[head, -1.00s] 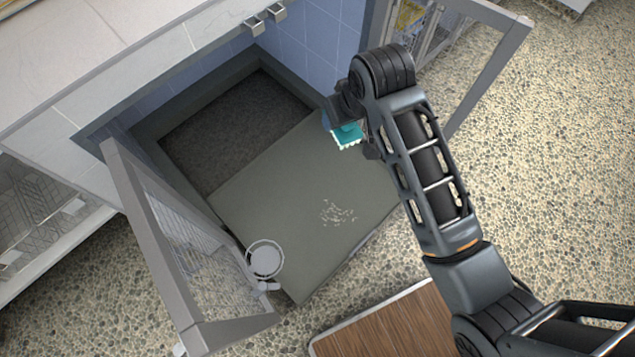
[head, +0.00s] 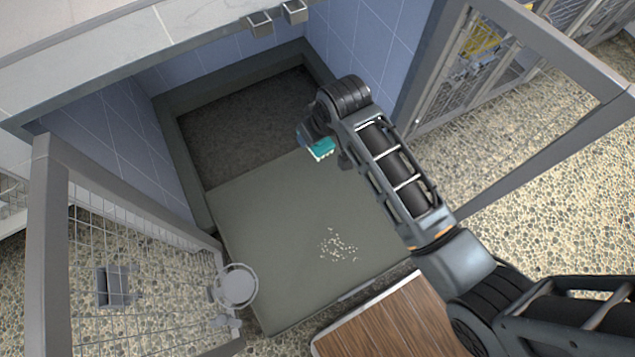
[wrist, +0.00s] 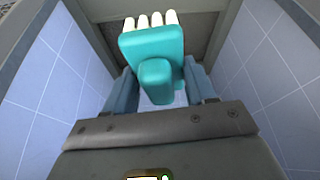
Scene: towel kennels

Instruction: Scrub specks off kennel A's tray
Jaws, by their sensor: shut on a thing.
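My gripper (wrist: 160,90) is shut on a teal scrub brush (wrist: 150,48) with white bristles. The brush also shows in the head view (head: 321,149), held above the far part of the grey tray, with its bristles pointing down and apart from the specks. The tray (head: 265,205) lies on the kennel floor and reaches out of its opening. A cluster of pale specks (head: 337,245) lies on the tray's near right part. My gripper's fingers are mostly hidden behind my wrist in the head view.
Two mesh doors stand open, one at the left (head: 130,265) and one at the right (head: 520,90). A dark mat (head: 245,130) fills the back. A wooden-topped piece (head: 385,325) stands in front.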

